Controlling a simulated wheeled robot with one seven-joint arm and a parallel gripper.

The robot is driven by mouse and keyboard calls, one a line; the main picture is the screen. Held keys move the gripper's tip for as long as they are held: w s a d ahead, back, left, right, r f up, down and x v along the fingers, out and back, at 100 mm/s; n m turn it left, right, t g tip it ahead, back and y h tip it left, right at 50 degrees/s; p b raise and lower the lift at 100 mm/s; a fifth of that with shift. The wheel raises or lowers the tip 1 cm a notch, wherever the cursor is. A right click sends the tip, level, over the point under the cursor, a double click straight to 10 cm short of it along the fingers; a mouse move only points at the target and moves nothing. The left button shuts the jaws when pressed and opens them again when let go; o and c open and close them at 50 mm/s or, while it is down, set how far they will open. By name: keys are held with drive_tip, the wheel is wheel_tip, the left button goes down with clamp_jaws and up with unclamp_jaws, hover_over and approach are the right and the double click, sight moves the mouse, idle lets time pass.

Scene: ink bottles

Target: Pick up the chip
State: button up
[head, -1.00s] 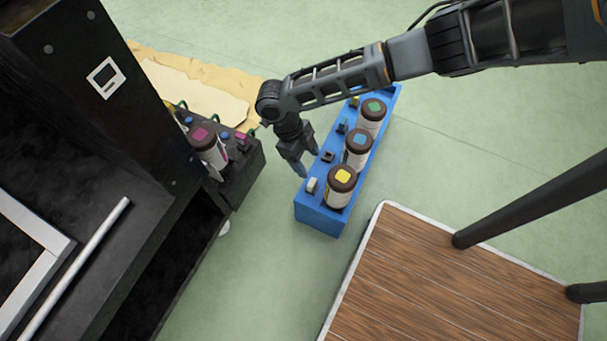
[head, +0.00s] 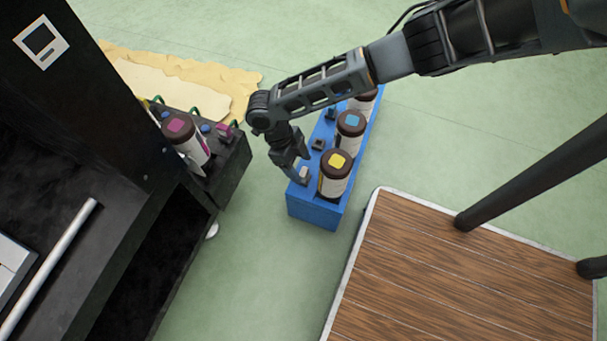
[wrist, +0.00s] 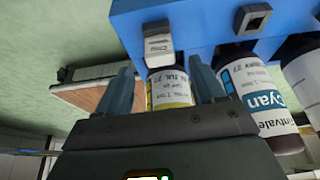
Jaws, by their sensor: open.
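A small pale grey chip (head: 304,174) stands on the near end of the blue rack (head: 313,212), beside the yellow-capped bottle (head: 335,172). In the wrist view my gripper (wrist: 160,82) has one finger to each side. I cannot tell whether a finger touches the chip. A dark chip (head: 318,145) sits farther along the rack.
Cyan-capped (head: 350,128) and further bottles stand along the rack. A black machine (head: 110,190) with a magenta-capped bottle (head: 187,142) stands at left. A wood-topped table (head: 450,270) lies at lower right.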

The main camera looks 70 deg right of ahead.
sight(304, 172)
drive_tip(key=b+x, duration=0.1)
drive_tip(key=x, duration=0.3)
drive_tip(key=shift+w+f+b, duration=0.15)
drive_tip(key=shift+f+b, duration=0.05)
drive_tip(key=shift+b, duration=0.1)
drive_tip(key=shift+r, duration=0.1)
drive_tip(key=c, duration=1)
